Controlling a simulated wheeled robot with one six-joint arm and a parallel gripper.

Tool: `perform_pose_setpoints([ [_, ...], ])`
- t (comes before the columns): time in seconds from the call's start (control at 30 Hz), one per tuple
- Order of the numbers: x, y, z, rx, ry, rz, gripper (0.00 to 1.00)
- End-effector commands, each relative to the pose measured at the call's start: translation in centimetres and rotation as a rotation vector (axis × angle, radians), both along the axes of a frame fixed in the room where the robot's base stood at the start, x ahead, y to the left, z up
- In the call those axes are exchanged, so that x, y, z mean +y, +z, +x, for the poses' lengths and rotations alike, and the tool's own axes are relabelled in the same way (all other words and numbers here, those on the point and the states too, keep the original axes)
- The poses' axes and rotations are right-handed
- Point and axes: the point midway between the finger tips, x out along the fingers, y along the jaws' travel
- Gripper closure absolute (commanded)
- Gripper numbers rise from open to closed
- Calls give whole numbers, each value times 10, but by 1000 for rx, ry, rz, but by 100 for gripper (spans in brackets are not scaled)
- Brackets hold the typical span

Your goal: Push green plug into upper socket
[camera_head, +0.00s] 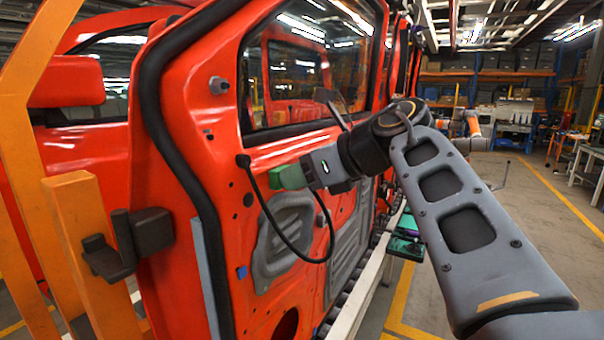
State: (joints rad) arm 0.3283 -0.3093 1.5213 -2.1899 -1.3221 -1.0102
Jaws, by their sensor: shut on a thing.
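The green plug (287,177) is in front of the red door (185,110), at the end of my gripper (308,170). My gripper is shut on the plug and points left towards the door panel. A black cable (284,238) runs from a black grommet on the door, loops down and rises behind my gripper. I cannot tell whether the plug touches the panel. No socket is clearly seen; one may be hidden behind the plug or gripper. A grey round fitting (218,86) sits higher on the door, left of the window; I cannot tell whether it is a socket.
Grey moulded panels (287,238) are on the door's lower part. An orange post with a black bracket (128,240) stands at the left. A green tray-like item (406,246) lies beside the line, below my arm. The aisle floor (545,215) at right is largely clear.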

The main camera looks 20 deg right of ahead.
Motion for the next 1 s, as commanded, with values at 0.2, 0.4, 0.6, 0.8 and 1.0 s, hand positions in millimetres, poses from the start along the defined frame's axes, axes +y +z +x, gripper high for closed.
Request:
perform_pose_setpoints([
  [0.2, 0, 1, 0, -4, 0, 2, 55],
  [0.4, 0, 1, 0, -2, -1, 1, 36],
  [0.6, 0, 0, 0, -1, -1, 0, 33],
  [0.8, -7, 4, -5, -3, -5, 1, 33],
  [1.0, -29, 19, -28, -4, -9, -1, 33],
])
